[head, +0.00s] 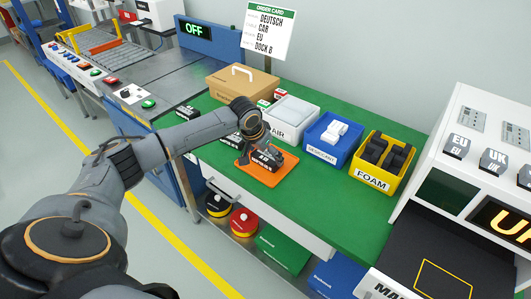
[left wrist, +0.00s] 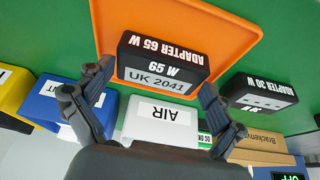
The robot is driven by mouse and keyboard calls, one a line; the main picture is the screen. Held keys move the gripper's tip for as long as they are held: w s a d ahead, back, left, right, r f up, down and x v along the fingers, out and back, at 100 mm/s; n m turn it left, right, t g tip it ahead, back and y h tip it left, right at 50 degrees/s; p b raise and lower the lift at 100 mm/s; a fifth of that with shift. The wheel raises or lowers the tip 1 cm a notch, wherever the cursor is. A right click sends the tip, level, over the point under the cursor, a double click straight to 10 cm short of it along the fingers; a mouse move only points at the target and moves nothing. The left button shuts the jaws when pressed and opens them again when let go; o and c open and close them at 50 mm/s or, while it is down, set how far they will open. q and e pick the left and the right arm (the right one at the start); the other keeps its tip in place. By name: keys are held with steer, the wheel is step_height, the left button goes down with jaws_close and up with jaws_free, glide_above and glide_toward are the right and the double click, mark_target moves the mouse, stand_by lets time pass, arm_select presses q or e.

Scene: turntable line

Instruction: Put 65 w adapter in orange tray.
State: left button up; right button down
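The 65 W adapter (left wrist: 163,65) is a black block marked "ADAPTER 65 W", with a grey "UK 2041" label, in the left wrist view. It lies over the orange tray (left wrist: 215,22), at the tray's edge towards the AIR box. In the head view the adapter (head: 267,156) shows at the back of the orange tray (head: 268,179), partly hidden by my gripper. My left gripper (head: 250,153) is just above it. In the left wrist view its fingers (left wrist: 156,82) are spread, one on each side of the adapter, with no clear contact visible. My right gripper is not in view.
A 30 W adapter (left wrist: 262,92) lies beside the tray. A white AIR box (head: 291,114), a blue desiccant bin (head: 325,151) and a yellow foam bin (head: 372,181) stand behind. A cardboard box (head: 238,85) is at the back left. The green bench (head: 318,205) is clear right of the tray.

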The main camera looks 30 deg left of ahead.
arm_select(q)
steer(key=shift+o, duration=0.4)
steer(key=shift+r, duration=0.1)
steer(key=shift+s+r, duration=0.1)
steer(key=shift+r, duration=0.25)
steer(key=v, duration=1.1)
steer(key=shift+r, duration=0.2)
